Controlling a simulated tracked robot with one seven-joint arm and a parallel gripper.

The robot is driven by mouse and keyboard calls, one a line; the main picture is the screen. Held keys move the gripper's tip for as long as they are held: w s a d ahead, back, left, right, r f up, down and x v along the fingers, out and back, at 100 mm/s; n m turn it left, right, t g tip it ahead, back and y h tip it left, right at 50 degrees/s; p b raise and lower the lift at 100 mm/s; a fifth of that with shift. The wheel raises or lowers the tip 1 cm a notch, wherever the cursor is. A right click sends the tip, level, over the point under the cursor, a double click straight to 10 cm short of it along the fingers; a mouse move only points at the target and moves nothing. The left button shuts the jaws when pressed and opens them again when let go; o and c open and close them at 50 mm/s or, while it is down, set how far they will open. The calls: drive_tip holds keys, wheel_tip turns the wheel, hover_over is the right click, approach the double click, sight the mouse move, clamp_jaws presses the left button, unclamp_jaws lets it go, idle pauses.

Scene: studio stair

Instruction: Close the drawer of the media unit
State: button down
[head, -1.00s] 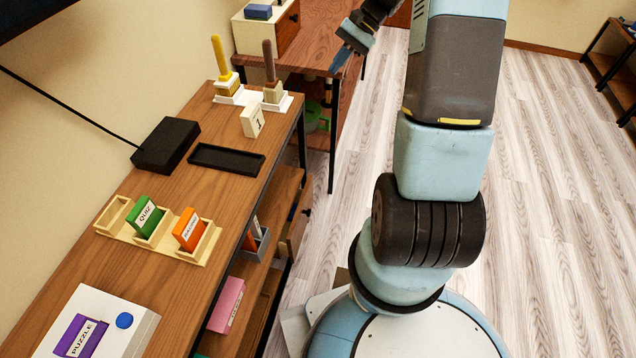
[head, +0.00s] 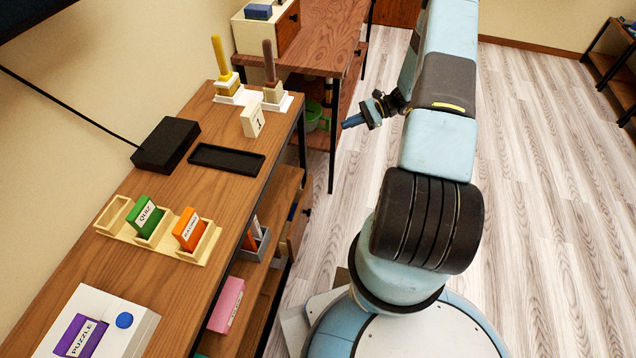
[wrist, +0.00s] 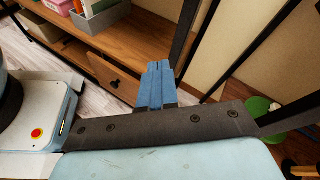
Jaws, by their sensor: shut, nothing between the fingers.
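The media unit (head: 222,128) is a long wooden unit with black legs, along the left wall. Its drawer (head: 298,228) juts out at the lower right side of the unit, with a small dark knob and something blue showing inside. In the wrist view the drawer front (wrist: 98,68) with its knob is left of the fingers. My gripper (head: 345,123) is shut and empty, its blue fingers pointing left. It is apart from the drawer, further back and to the right; the blue fingers also show in the wrist view (wrist: 157,70).
A second wooden table (head: 325,45) stands behind the unit, with a green container (head: 314,117) beneath it. A black table leg (head: 333,150) stands near my gripper. A grey bin (head: 258,243) and pink box (head: 227,304) sit on the lower shelf. Floor (head: 550,200) on the right is clear.

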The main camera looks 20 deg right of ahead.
drive_tip(key=s+d+f+m+t+y, duration=0.1)
drive_tip(key=s+f+m+t, duration=0.15)
drive_tip(key=f, duration=0.55)
drive_tip(key=s+d+f+m+t, duration=0.1)
drive_tip(key=f+m+t, duration=0.15)
drive_tip(key=f, duration=0.55)
drive_tip(key=m+t, duration=0.4)
drive_tip(key=m, duration=0.1)
approach(312, 180)
drive_tip(key=x, duration=0.7)
drive_tip(key=shift+s+a+r, duration=0.1)
drive_tip(key=shift+r, duration=0.1)
drive_tip(key=x, duration=0.4)
drive_tip(key=shift+s, duration=0.1)
